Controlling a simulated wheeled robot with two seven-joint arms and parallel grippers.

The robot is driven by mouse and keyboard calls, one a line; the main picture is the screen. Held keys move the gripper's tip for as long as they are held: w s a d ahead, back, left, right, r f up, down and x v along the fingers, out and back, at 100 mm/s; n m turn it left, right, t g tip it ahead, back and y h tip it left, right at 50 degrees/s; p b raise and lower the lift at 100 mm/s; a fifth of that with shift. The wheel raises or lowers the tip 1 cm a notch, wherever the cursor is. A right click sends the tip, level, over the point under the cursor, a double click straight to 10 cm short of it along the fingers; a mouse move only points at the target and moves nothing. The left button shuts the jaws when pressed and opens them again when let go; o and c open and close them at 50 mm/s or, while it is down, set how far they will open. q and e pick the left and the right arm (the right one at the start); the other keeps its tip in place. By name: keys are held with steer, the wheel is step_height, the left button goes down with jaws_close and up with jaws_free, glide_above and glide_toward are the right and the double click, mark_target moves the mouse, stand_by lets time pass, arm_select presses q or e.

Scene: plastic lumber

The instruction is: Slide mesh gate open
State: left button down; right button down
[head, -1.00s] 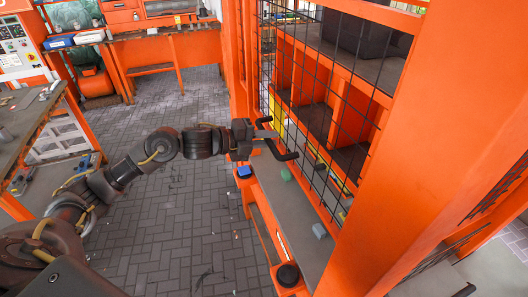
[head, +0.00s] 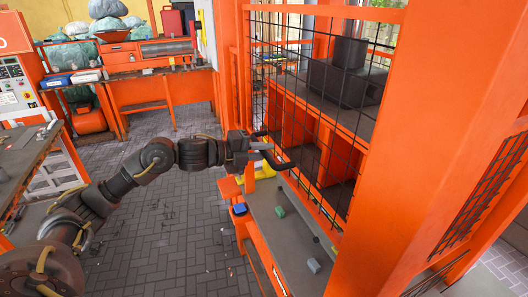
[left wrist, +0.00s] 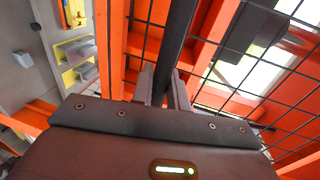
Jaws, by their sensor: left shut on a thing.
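The mesh gate (head: 318,120) is a black wire grid in an orange machine frame, right of centre in the head view. A black bracket-shaped handle (head: 284,165) stands out from its left part. My left gripper (head: 257,149) is shut on this handle, with its arm reaching in from the left. In the left wrist view, the gripper fingers (left wrist: 165,88) close around the dark handle bar (left wrist: 178,40), and the mesh shows behind. The lower edge of the gate hangs above a grey ledge. My right gripper is not in view.
The grey ledge (head: 270,228) carries a green block (head: 280,211) and a grey block (head: 314,265). A thick orange post (head: 420,140) stands right of the gate. Orange benches (head: 160,85) line the back, and the paved floor (head: 180,230) is open at left.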

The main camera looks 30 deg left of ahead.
arm_select(q)
steer(key=c, duration=1.5)
jaws_free()
steer(key=shift+o, duration=0.2)
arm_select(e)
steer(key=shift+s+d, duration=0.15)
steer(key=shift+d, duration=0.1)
